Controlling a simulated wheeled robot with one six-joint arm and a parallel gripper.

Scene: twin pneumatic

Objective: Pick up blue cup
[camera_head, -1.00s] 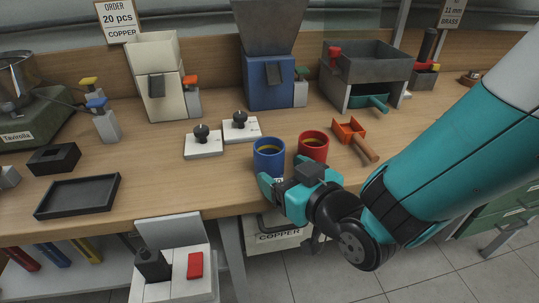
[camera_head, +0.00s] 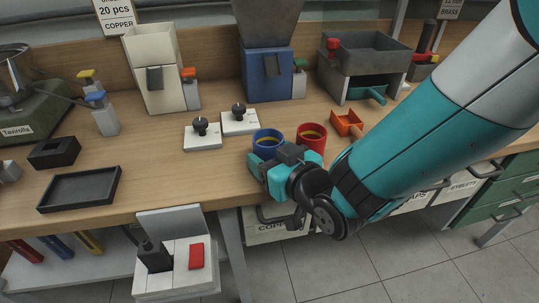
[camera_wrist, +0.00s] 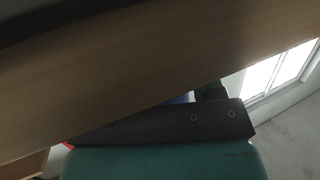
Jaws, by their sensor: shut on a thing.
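My gripper (camera_head: 264,162) is teal and black and comes in from the front right. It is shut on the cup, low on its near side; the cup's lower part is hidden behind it. The cup looks upright; I cannot tell whether its base touches the bench. In the wrist view only a small blue patch (camera_wrist: 182,98) shows behind a dark bar.
A red cup (camera_head: 311,137) stands just right of the blue one. White plates with black knobs (camera_head: 203,133) sit behind left. A black tray (camera_head: 79,188) lies at the left; bench between is clear.

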